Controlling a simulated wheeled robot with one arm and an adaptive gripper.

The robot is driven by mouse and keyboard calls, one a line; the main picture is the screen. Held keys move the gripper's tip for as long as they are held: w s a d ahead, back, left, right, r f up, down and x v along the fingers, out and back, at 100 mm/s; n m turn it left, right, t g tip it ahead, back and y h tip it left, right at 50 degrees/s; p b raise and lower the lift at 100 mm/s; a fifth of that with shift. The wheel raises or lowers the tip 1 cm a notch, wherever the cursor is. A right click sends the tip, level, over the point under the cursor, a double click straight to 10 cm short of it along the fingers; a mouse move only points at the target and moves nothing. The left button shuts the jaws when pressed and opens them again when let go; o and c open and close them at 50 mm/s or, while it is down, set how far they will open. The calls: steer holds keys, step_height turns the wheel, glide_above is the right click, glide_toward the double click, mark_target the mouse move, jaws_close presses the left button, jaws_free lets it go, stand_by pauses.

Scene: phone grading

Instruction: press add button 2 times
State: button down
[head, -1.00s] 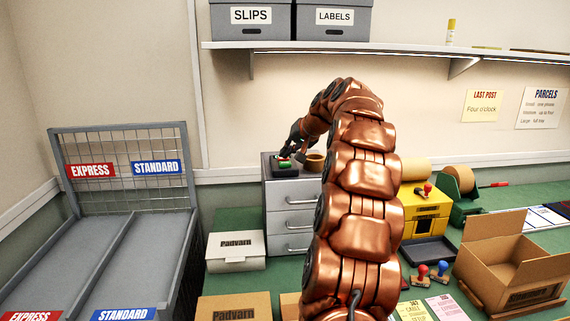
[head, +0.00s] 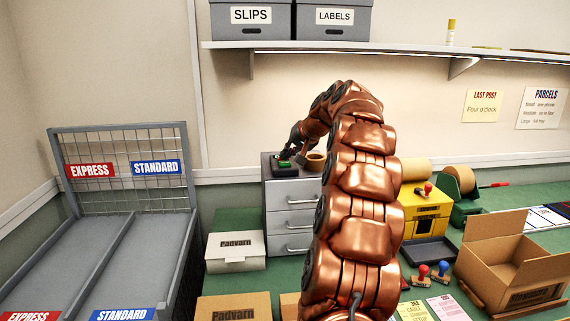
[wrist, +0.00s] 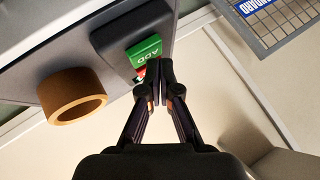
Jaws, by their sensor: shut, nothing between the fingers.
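The green ADD button (wrist: 145,53) is on a small black box (wrist: 105,42) in the wrist view. A red part (wrist: 140,73) with white marks shows beside it, partly behind my fingers. In the head view the button (head: 285,164) shows as a green spot on the black box (head: 275,170), on top of the grey drawer unit (head: 290,200). My gripper (wrist: 160,68) is shut and empty, its tips by the lower edge of the green button. I cannot tell whether they touch it. In the head view my gripper (head: 292,153) is just above the box.
A brown ring-shaped object (wrist: 72,98) stands close to the black box; it also shows in the head view (head: 315,162). The shelf (head: 400,48) with grey boxes is above. A wire-backed rack (head: 130,165) stands at left.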

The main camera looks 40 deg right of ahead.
mark_target(287, 163)
steer(key=shift+f+b, duration=0.35)
steer(key=shift+f, duration=0.15)
stand_by(0.4)
steer(key=shift+r, duration=0.15)
steer(key=shift+r+p, duration=0.5)
steer(key=shift+r, duration=0.25)
steer(key=shift+r, duration=0.1)
steer(key=shift+r+p, duration=1.6)
steer(key=shift+r, duration=0.85)
